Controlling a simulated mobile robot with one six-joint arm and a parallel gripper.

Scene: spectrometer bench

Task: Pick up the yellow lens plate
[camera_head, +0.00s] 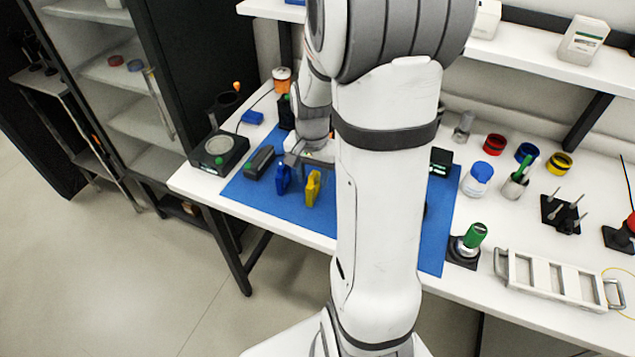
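The yellow lens plate (313,189) stands upright on the blue mat (250,196), near the mat's front edge. A similar blue plate (283,179) stands just left of it. My gripper (301,157) is at the end of my arm, above and behind the two plates. It appears apart from the yellow plate. Its fingers are small and indistinct, so their opening does not show. My arm covers the middle of the mat and whatever stands there.
A dark device (259,162) lies left of the plates, and a black scale (219,151) stands at the table's left end. A green-topped item (474,236) and a white rack (556,281) stand to the right. Bare mat lies in front of the plates. A shelf (540,50) overhangs the back.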

